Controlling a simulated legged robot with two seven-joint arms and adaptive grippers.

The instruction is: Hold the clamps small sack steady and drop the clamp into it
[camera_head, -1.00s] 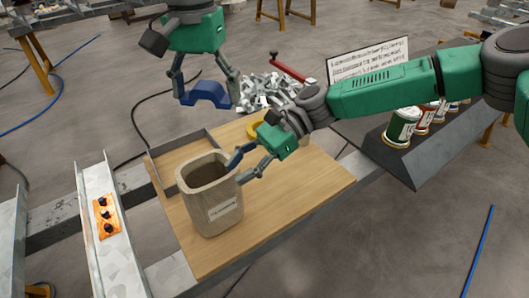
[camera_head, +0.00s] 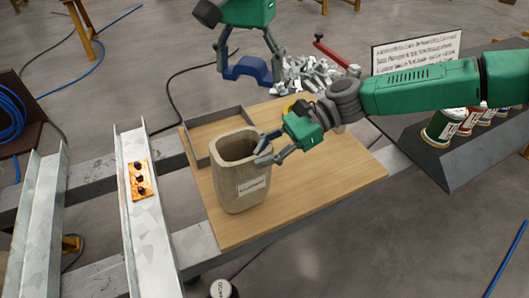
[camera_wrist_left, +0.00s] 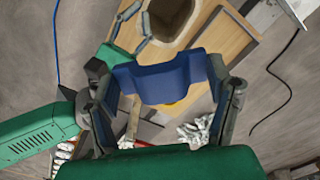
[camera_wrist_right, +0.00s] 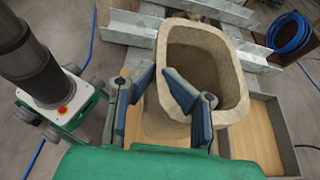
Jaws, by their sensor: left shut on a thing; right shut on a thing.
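The clamps small sack (camera_head: 239,185) is a beige open-topped bag with a white label, upright on the wooden board. My right gripper (camera_head: 268,155) is shut on its rim at the right side; the right wrist view shows the fingers (camera_wrist_right: 160,100) on either side of the sack wall (camera_wrist_right: 165,70). My left gripper (camera_head: 247,65) is shut on the blue clamp (camera_head: 247,68) and holds it in the air above and behind the sack. The clamp (camera_wrist_left: 160,80) spans between the fingers in the left wrist view, with the sack opening beyond it.
The wooden board (camera_head: 310,190) has a shallow grey tray (camera_head: 190,150) at its back left. Metal rails (camera_head: 145,230) lie at left.

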